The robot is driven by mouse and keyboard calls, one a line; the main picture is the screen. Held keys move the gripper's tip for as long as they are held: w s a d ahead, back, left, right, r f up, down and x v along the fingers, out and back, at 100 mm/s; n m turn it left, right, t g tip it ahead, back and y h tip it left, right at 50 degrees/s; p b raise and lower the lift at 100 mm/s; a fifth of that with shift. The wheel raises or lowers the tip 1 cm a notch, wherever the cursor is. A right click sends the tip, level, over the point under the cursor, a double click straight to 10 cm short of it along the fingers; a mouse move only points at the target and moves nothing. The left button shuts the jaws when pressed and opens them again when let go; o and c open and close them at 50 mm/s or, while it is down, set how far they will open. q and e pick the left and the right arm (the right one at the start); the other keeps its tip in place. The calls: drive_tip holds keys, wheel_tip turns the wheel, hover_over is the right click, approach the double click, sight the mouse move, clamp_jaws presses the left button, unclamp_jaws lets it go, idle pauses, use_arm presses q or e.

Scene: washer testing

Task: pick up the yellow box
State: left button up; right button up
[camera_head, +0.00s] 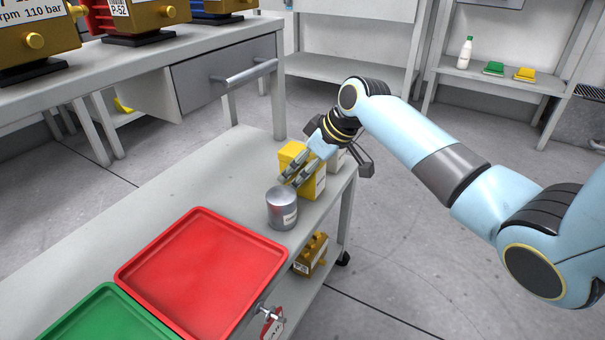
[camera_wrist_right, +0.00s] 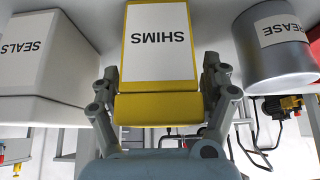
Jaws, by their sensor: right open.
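The yellow box (camera_head: 291,151) stands on the low grey cart in the head view. In the right wrist view the yellow box (camera_wrist_right: 160,107) has a white label reading SHIMS, upside down in the picture. My right gripper (camera_head: 290,178) is at the box, its fingers covering part of it. In the right wrist view the fingers of the right gripper (camera_wrist_right: 160,82) are spread, one on each side of the box. I cannot tell whether they touch it. My left gripper is in neither view.
A grey grease can (camera_head: 282,212) stands close beside the box. A white seals box (camera_wrist_right: 45,60) is on the other side. A red tray (camera_head: 205,268) and a green tray (camera_head: 100,318) lie nearer on the cart. A workbench drawer (camera_head: 222,75) is behind left.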

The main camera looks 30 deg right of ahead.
drive_tip(key=c, duration=1.4)
drive_tip(key=shift+r, duration=0.1)
